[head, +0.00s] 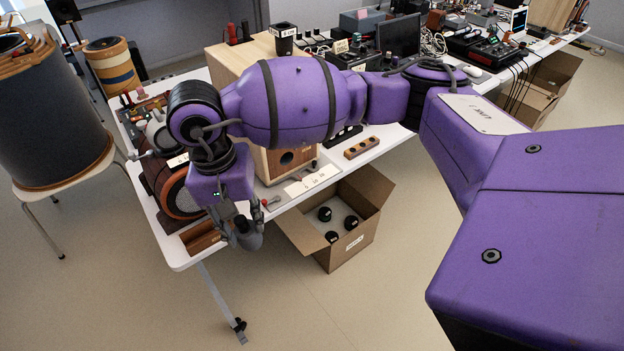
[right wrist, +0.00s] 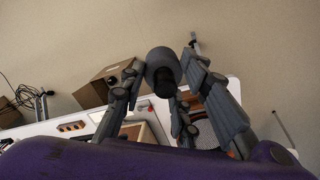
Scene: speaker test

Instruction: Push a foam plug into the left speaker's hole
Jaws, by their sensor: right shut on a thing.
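My right gripper (head: 240,232) is shut on a dark grey cylindrical foam plug (right wrist: 162,70), held between its fingertips in the right wrist view. In the head view the gripper hangs near the table's front edge, in front of the speakers; the plug (head: 250,240) is partly covered by the fingers. A dark wooden speaker (head: 160,181) with an orange-rimmed driver stands at the left end of the table. A light wooden speaker (head: 259,160) with a round dark hole stands to its right, partly behind my arm. No hole is clearly visible on the dark speaker. My left gripper is out of view.
An open cardboard box (head: 355,248) with several black plugs stands on the floor below the table (head: 182,256). A wooden block with holes (head: 361,148) lies at the table edge. A stool with a large drum-like cabinet (head: 52,120) stands left. The floor in front is clear.

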